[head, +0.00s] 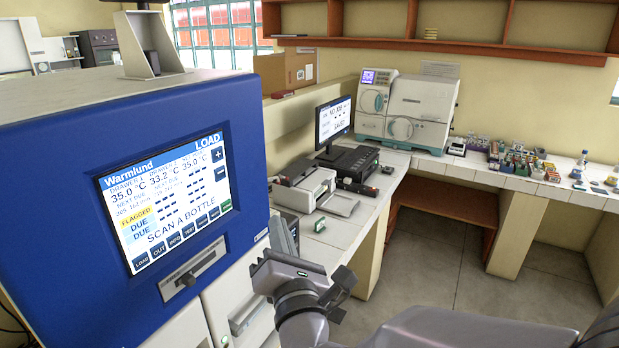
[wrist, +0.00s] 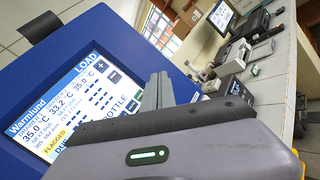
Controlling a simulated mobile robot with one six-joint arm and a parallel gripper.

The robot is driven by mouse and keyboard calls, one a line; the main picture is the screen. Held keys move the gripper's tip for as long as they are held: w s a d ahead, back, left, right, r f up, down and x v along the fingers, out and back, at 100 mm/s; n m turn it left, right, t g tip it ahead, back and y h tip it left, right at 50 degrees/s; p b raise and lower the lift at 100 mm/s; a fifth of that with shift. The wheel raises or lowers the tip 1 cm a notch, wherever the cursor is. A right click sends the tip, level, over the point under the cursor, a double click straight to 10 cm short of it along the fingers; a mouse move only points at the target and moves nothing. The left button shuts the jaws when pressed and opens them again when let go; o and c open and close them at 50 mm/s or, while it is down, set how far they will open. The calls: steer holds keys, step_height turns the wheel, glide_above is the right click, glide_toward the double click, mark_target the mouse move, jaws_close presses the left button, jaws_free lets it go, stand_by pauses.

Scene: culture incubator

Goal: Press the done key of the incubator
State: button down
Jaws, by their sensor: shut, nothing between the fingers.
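The incubator (head: 65,215) has a blue front and fills the left of the head view. Its lit screen (head: 165,200) reads "Warmlund", "LOAD" and "SCAN A BOTTLE". A row of small dark keys runs along the screen's bottom edge. A green key (head: 226,206) ends that row at the right; its label is too small to read. My gripper (head: 282,226) is shut and empty, to the right of the screen and apart from it in the picture. In the wrist view, its closed fingers (wrist: 157,88) overlap the screen's right side, and my gripper's body hides the bottom key row.
Below the screen is a slotted grey panel (head: 190,277). White drawers (head: 250,290) lie under it. A printer (head: 305,187) and a monitor (head: 333,120) stand on the counter behind my gripper. Open floor (head: 440,260) lies to the right.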

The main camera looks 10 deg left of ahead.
mark_target(226, 206)
steer(key=shift+s, duration=0.1)
steer(key=shift+w+a+p, duration=0.25)
steer(key=shift+w+a, duration=0.35)
steer(key=shift+a, duration=0.75)
steer(key=shift+w+a+p, duration=0.2)
steer(key=shift+w+a, duration=0.35)
steer(key=shift+a, duration=0.8)
steer(key=shift+w+a+p, duration=0.25)
steer(key=shift+w+a, duration=0.35)
steer(key=shift+a, duration=0.75)
steer(key=shift+a, duration=0.1)
steer(key=shift+w+a, duration=0.15)
steer(key=shift+a, duration=0.15)
steer(key=shift+w+a, duration=0.1)
steer(key=shift+a, duration=0.2)
steer(key=shift+d, duration=0.15)
steer(key=shift+s+d+b, duration=0.25)
steer(key=shift+d+b, duration=0.15)
steer(key=shift+d, duration=0.15)
